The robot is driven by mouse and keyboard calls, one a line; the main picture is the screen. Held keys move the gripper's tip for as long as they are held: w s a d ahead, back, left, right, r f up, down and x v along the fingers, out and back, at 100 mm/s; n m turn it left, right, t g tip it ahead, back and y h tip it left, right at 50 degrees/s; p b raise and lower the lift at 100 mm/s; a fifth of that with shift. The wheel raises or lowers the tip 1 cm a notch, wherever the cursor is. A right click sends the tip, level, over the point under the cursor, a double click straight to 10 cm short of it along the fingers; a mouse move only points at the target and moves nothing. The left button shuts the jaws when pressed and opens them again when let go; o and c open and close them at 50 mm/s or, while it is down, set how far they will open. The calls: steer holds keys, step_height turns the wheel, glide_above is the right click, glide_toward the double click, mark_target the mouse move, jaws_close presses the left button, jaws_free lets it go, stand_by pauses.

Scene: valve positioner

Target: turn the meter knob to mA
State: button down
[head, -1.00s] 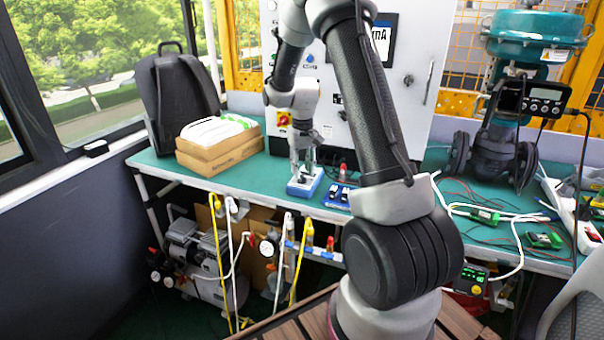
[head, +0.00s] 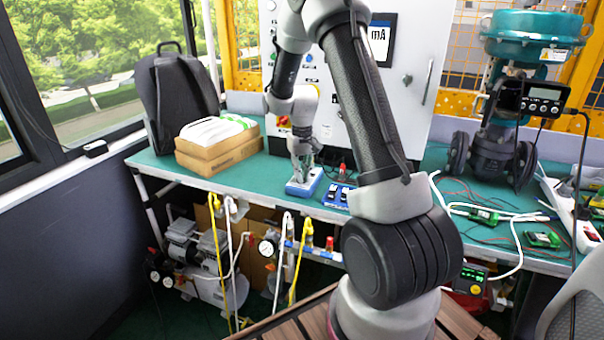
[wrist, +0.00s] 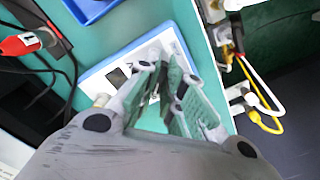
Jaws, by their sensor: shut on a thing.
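The meter (head: 310,189) is a small blue-edged box with a pale face, lying on the green bench. It also shows in the wrist view (wrist: 92,80), with a small dark window on its face. My gripper (head: 302,174) points down onto the meter. In the wrist view my gripper (wrist: 162,88) has its fingers close together over the meter face, shut on the knob. The knob is mostly hidden between the fingers, so its pointer cannot be read. The screen (head: 379,40) on the white cabinet, partly behind my arm, shows large letters that read mA.
A blue tray (head: 338,195) with small parts lies just right of the meter. Cardboard boxes (head: 222,152) and a black backpack (head: 180,98) stand to the left. A teal valve (head: 522,80) stands at the right. A red-ended lead (wrist: 22,44) lies near the meter.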

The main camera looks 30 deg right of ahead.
steer(key=m, duration=0.4)
steer(key=shift+a+m, duration=0.1)
steer(key=shift+m, duration=0.2)
steer(key=shift+w+m, duration=0.1)
steer(key=shift+m, duration=1.8)
steer(key=c, duration=1.5)
jaws_free()
steer(key=shift+c, duration=0.2)
step_height(320, 180, up, 12)
